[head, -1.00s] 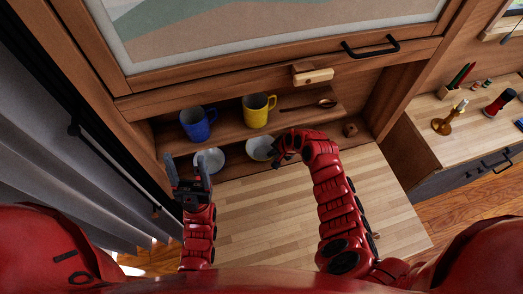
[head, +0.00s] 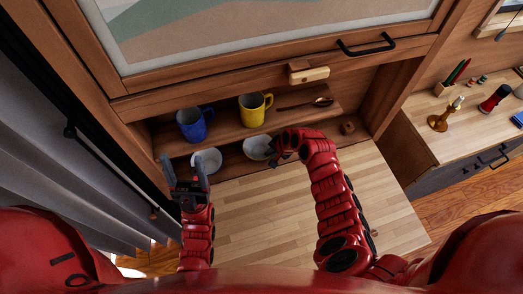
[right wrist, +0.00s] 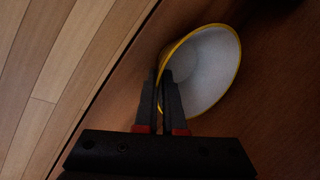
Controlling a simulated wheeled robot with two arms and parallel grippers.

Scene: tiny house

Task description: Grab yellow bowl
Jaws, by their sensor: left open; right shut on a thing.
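The yellow bowl (right wrist: 213,72) shows in the right wrist view as a white inside with a yellow rim. In the head view the bowl (head: 257,147) sits on the lower shelf, its right side partly hidden by my right gripper. My right gripper (right wrist: 162,85) is shut on the bowl's rim, with one finger inside and one outside; it also shows in the head view (head: 277,153). My left gripper (head: 184,172) is open and empty in front of another white-inside bowl (head: 207,160) on the same shelf at the left.
A blue mug (head: 192,125) and a yellow mug (head: 255,108) stand on the upper shelf, with a spoon (head: 308,103) to their right. A wooden fold-out surface (head: 270,205) lies clear in front. A side counter (head: 455,125) holds small items at the right.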

